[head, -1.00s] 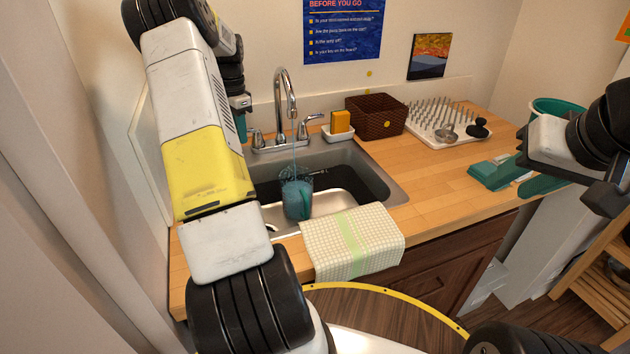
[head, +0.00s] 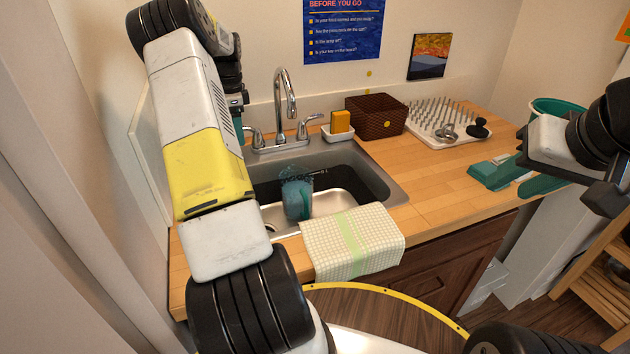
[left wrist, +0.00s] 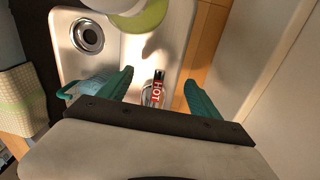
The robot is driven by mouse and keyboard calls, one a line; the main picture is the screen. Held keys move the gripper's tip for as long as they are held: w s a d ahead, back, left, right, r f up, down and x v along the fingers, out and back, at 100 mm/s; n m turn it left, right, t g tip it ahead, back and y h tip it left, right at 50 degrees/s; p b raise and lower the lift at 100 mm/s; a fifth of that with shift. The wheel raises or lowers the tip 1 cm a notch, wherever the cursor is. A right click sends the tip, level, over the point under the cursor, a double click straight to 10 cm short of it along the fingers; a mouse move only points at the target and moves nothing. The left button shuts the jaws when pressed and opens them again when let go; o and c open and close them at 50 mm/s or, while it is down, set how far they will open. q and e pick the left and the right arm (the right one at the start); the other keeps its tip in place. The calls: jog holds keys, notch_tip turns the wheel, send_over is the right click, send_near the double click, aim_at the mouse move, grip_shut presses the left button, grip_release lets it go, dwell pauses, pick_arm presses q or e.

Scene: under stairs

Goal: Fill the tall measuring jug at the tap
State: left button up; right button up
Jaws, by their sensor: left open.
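The tall measuring jug (head: 298,198), see-through and bluish, stands in the sink below the tap spout (head: 284,90). No water stream shows under the spout. How full the jug is, I cannot tell. The tap has a left lever (head: 254,136) and a right lever (head: 308,125). In the left wrist view, the lever marked HOT (left wrist: 156,88) lies between the spread teal fingers of my left gripper (left wrist: 155,92), which is open with gaps on both sides. In the head view my own arm mostly hides this gripper. My right gripper (head: 520,178) is open and empty over the counter's right side.
A checked cloth (head: 352,242) hangs over the counter's front edge. Behind the sink stand a sponge (head: 340,121) in a white dish, a brown basket (head: 376,116) and a pegged drying rack (head: 445,120). A teal container (head: 556,106) is at the far right.

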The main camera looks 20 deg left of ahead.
pick_arm(q)
jog(key=shift+r, duration=0.1)
jog(key=shift+r, duration=3.4)
